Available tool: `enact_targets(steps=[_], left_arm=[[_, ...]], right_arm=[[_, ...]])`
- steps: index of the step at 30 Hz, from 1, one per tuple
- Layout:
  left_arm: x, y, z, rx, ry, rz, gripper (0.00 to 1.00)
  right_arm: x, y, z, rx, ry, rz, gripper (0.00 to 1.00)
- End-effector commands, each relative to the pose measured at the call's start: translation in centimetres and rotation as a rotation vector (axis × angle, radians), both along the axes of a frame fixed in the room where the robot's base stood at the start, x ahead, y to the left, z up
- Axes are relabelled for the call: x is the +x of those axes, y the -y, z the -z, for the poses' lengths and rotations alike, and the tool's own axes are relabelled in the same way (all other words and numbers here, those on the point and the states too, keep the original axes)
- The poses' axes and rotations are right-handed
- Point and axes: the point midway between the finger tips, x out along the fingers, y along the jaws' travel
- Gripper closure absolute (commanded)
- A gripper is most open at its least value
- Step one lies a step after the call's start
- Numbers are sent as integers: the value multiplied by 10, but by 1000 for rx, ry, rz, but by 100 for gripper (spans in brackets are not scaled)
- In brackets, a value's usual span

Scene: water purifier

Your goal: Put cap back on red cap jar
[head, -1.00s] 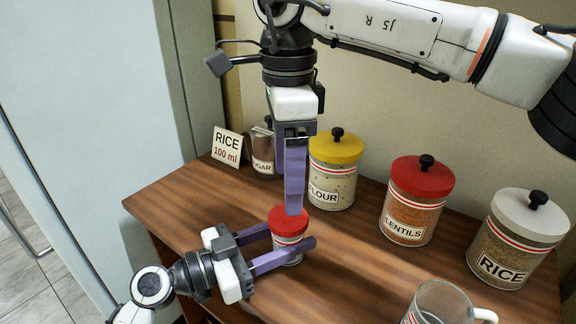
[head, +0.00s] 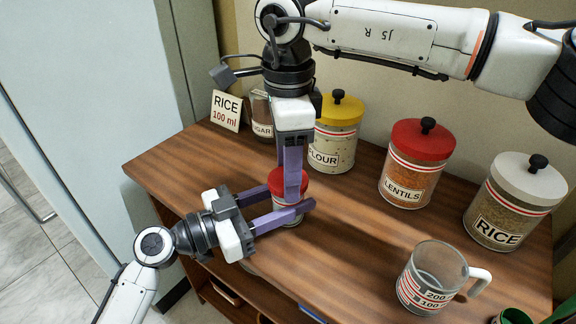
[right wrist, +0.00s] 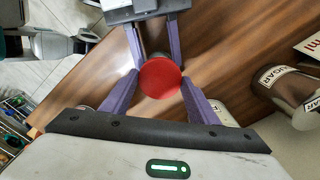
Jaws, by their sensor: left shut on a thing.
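The small jar with the red cap (head: 289,181) stands near the front left of the wooden counter. My left gripper (head: 288,197) is shut on the jar (head: 288,221), one finger on each side of its body. The red cap sits at the jar's top, but its seating is partly hidden by a finger. My right gripper (head: 292,200) points down from above with its fingers at the cap. In the right wrist view, the red cap (right wrist: 161,77) lies between the right fingertips (right wrist: 160,82), and whether they press on it is unclear.
A sugar jar (head: 263,116), flour jar (head: 331,150), lentils jar (head: 407,184) and rice jar (head: 504,228) stand along the back. A sign (head: 226,110) stands at the far left. A glass measuring mug (head: 432,285) is at the front right. The middle counter is clear.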

Motion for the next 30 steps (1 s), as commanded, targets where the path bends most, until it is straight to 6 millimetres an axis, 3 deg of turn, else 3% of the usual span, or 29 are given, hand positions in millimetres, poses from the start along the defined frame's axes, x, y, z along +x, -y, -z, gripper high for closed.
enact_targets(steps=[1,3,8,16,21,22,24,25,30], left_arm=[[0,0,1,0,-1,1,100],[0,0,1,0,-1,1,100],[0,0,1,0,-1,1,100],[0,0,1,0,-1,1,100],[0,0,1,0,-1,1,100],[0,0,1,0,-1,1,100],[0,0,1,1,0,1,100],[0,0,1,0,-1,1,100],[0,0,1,0,-1,1,100]], right_arm=[[0,0,0,0,1,0,63],[0,0,0,0,1,0,73],[0,0,0,0,1,23,73],[0,0,0,1,1,413,73],[0,0,0,1,1,424,73],[0,0,0,1,1,424,41],[0,0,0,1,1,423,30],[0,0,0,1,1,423,25],[0,0,0,1,1,422,25]])
